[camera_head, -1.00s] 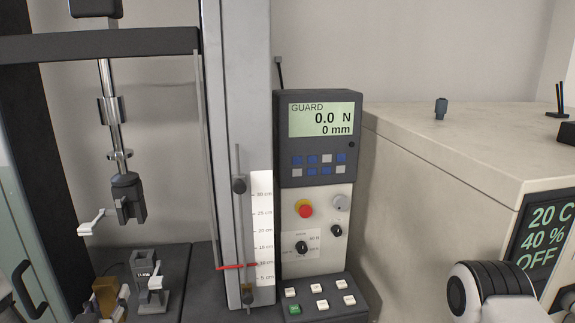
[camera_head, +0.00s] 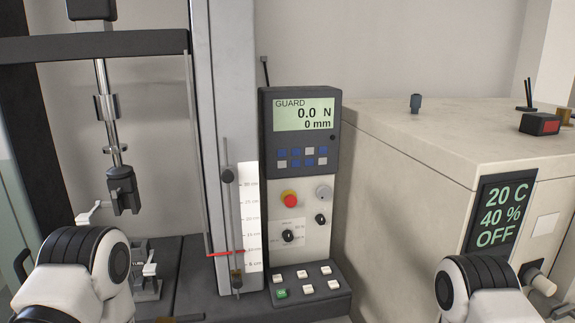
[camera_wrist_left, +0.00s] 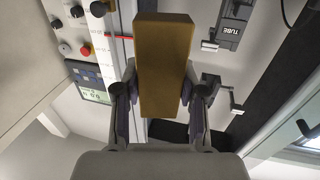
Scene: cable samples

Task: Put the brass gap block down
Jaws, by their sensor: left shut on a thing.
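The brass gap block (camera_wrist_left: 165,60) is a long, brass-coloured bar. In the left wrist view, my left gripper (camera_wrist_left: 162,92) is shut on it, with one finger on each side. The block points up in that view, away from the wrist. The lower grip (camera_head: 148,275) of the test machine is partly hidden behind my left arm in the head view. The upper grip (camera_head: 122,190) hangs above it. My left gripper is mostly hidden or out of frame in the head view. My right arm shows at the lower right, but its gripper is out of view.
The control panel (camera_head: 305,125) reads GUARD, 0.0 N and 0 mm. A scale (camera_head: 250,215) with a red marker stands on the column. A pale cabinet (camera_head: 400,160) fills the right, with small items on top. The dark machine base (camera_head: 195,265) has some bare room.

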